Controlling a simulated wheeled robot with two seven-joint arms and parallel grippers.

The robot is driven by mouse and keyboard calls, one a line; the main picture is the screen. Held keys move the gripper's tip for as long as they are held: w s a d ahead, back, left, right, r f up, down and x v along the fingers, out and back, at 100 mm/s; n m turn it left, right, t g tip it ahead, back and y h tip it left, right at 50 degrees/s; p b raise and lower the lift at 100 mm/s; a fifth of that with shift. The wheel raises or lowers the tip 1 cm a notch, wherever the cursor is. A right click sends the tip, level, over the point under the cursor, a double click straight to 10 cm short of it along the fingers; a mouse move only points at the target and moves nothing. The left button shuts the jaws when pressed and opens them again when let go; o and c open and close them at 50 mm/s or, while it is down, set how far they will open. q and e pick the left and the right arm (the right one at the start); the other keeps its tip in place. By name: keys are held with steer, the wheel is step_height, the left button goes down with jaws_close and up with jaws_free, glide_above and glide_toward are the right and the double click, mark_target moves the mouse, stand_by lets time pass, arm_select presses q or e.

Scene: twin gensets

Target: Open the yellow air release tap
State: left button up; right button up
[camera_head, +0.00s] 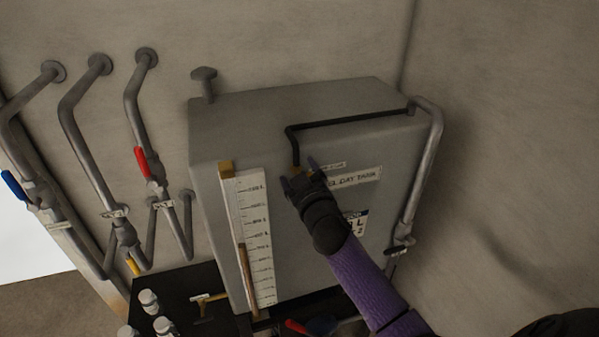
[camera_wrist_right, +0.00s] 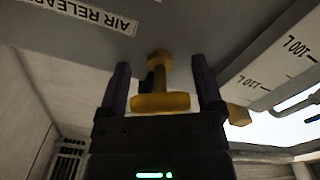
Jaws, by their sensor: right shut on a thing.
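The yellow air release tap (camera_wrist_right: 160,100) shows in the right wrist view as a short stem with a crossbar handle under the tank face. The handle lies across, between the two fingers of my right gripper (camera_wrist_right: 162,88), which is shut on it. In the head view, my right gripper (camera_head: 303,180) is at the front of the grey day tank (camera_head: 275,108), just below the end of a black pipe, and mostly hides the tap. An AIR RELEASE label (camera_wrist_right: 95,12) is beside it. My left gripper is not in view.
A level gauge (camera_head: 258,240) stands on the tank front, left of my right arm. Wall pipes at the left carry a red lever (camera_head: 141,160) and a blue lever (camera_head: 15,185). A grey pipe (camera_head: 424,165) runs down the tank's right side. White-capped bottles (camera_head: 148,300) stand below.

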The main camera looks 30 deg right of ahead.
steer(key=n, duration=0.5)
steer(key=shift+n+p, duration=0.3)
steer(key=n, duration=0.5)
steer(key=shift+n, duration=0.4)
steer(key=o, duration=1)
steer(key=v, duration=1)
steer(key=shift+d, duration=0.1)
